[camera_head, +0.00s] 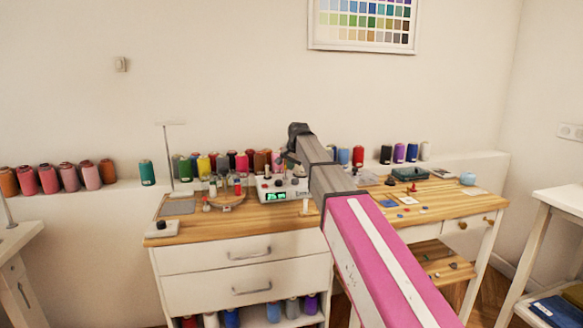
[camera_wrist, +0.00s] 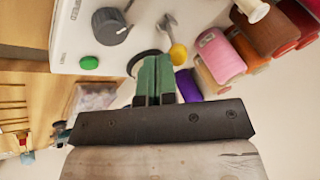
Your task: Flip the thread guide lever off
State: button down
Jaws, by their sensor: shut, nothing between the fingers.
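The white thread machine (camera_head: 292,188) with a green display stands on the wooden desk. In the wrist view its white panel (camera_wrist: 75,30) fills the upper left, with a dark grey knob (camera_wrist: 112,26) and a green button (camera_wrist: 89,63). A small metal lever (camera_wrist: 167,27) with a forked end sticks up beside a yellow round knob (camera_wrist: 178,54); I cannot tell for sure that it is the thread guide lever. My gripper (camera_wrist: 153,60) has green fingers, closed together and empty, just below the lever and in front of a dark ring on the panel. In the head view my arm hides the fingertips.
Pink (camera_wrist: 220,54), brown and red thread spools stand close to the right of my fingers, with a purple one (camera_wrist: 188,86) nearer. The desk (camera_head: 450,208) is partly clear at right.

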jog(key=shift+w+a+r+g, duration=0.15)
jog(key=shift+w+r+g, duration=0.1)
jog(key=shift+w+g, duration=0.3)
jog(key=shift+w+a+r, duration=0.15)
jog(key=shift+w, duration=0.3)
jog(key=shift+w+a+r, duration=0.1)
jog(key=shift+w, duration=0.3)
jog(key=shift+w+a+r+g+h, duration=0.15)
jog(key=shift+w+g+h, duration=0.15)
jog(key=shift+w+g, duration=0.3)
jog(key=shift+s, duration=0.2)
jog(key=shift+r, duration=0.65)
